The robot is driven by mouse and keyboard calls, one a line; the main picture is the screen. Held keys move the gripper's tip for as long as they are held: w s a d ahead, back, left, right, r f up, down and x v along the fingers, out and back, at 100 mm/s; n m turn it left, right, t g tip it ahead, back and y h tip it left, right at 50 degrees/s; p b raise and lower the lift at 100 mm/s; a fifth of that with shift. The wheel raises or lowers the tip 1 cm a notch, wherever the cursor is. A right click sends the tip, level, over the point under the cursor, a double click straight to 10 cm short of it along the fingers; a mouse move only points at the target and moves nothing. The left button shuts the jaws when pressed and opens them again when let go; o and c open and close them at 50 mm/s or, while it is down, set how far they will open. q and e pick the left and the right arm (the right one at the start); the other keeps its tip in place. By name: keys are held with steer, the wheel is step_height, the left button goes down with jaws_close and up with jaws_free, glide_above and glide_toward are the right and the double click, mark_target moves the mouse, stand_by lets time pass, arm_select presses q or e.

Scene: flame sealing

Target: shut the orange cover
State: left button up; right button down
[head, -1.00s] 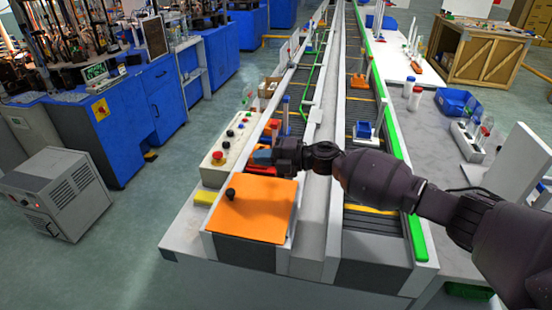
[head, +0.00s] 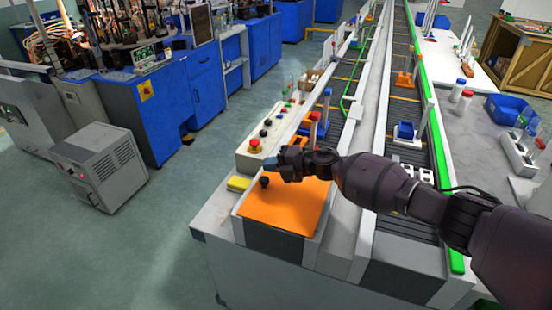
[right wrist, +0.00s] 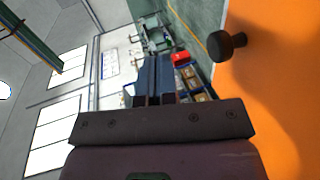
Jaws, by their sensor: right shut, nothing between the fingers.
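The orange cover (head: 290,207) is a flat panel lying over the near end of the left conveyor lane. Its black knob (head: 264,181) stands up near its left edge. In the right wrist view the cover (right wrist: 275,110) fills the right side, with the knob (right wrist: 228,43) sticking out from it. My right gripper (head: 272,164) is shut and empty, just beyond the knob in the head view and over the cover's far part. Its fingers (right wrist: 155,72) are together, apart from the knob in the wrist view. My left gripper is not in view.
A control panel (head: 256,153) with a red button and a yellow block (head: 239,183) lie left of the cover. A second conveyor lane with a green edge (head: 441,150) runs on the right. A grey cabinet (head: 100,167) stands on the open floor at left.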

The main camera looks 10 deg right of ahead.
mark_target(265, 178)
steer(key=shift+w+a+f+g+h, duration=0.15)
steer(key=shift+w+a+f+h, duration=0.15)
steer(key=shift+f, duration=0.25)
steer(key=shift+w+a+f+g+h, duration=0.1)
steer(key=shift+a+f+g+h, duration=0.05)
steer(key=shift+f+h, duration=0.35)
steer(key=shift+w+a+f+b, duration=0.1)
steer(key=shift+a+f+b, duration=0.1)
steer(key=shift+f, duration=0.35)
steer(key=shift+w+a+f+b, duration=0.1)
steer(key=shift+f+b, duration=0.1)
steer(key=shift+f, duration=0.3)
steer(key=shift+r, duration=0.1)
